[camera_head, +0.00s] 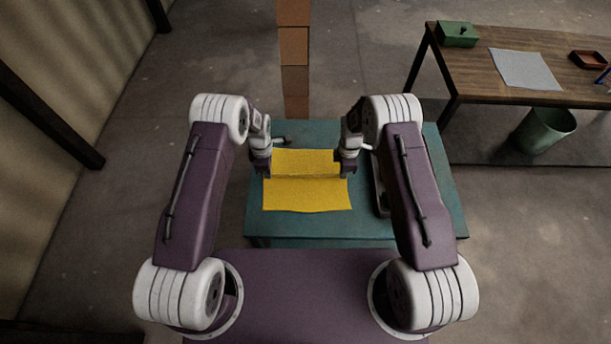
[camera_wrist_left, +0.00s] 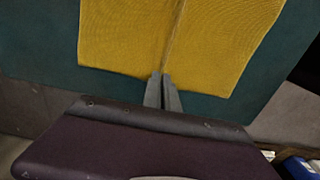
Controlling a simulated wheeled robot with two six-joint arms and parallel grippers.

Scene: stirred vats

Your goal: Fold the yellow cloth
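The yellow cloth (camera_head: 306,196) lies spread on the teal table (camera_head: 270,228). A straight crease or low ridge runs across its middle from left to right. My left gripper (camera_head: 266,170) is at the left end of this crease. In the left wrist view its fingers (camera_wrist_left: 163,90) are close together at the edge of the cloth (camera_wrist_left: 120,40), with the ridge starting at their tips; they look shut on it. My right gripper (camera_head: 346,172) is at the right end of the crease; its fingertips are too small to tell their opening.
A dark tray-like object (camera_head: 379,196) lies on the table right of the cloth, partly behind my right arm. A brown column (camera_head: 294,50) stands behind.

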